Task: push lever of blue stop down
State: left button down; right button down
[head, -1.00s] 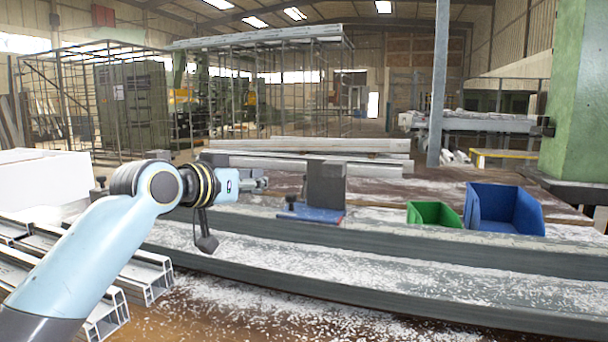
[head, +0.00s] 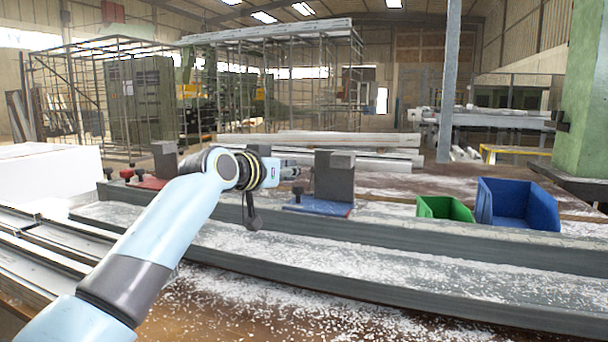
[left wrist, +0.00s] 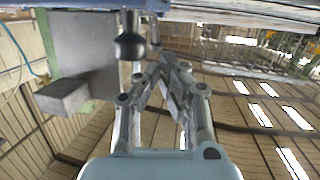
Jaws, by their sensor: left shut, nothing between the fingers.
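The blue stop has a blue base plate (head: 322,206) and a grey upright block (head: 334,175), on the bench rail in the head view. A small dark knob (head: 297,192) stands at its left; in the left wrist view the dark lever knob (left wrist: 130,46) is on a short stem beside the grey block (left wrist: 85,55). My left gripper (head: 302,172) is shut and empty, left of the block and slightly above the knob. In the left wrist view its fingers (left wrist: 168,62) are beside the knob; contact cannot be told. My right gripper is out of view.
A second stop with a red base (head: 150,183) stands to the left, partly behind my left arm. A green bin (head: 444,208) and a blue bin (head: 517,205) stand to the right. White shavings cover the long rail (head: 400,262). White profiles (head: 320,140) lie behind.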

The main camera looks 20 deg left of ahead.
aim_at(312, 181)
pick_arm(q)
jog(key=x, duration=0.5)
jog(key=shift+w+d+f+b, duration=0.1)
jog(key=shift+w+b, duration=0.2)
jog(key=shift+b, duration=0.1)
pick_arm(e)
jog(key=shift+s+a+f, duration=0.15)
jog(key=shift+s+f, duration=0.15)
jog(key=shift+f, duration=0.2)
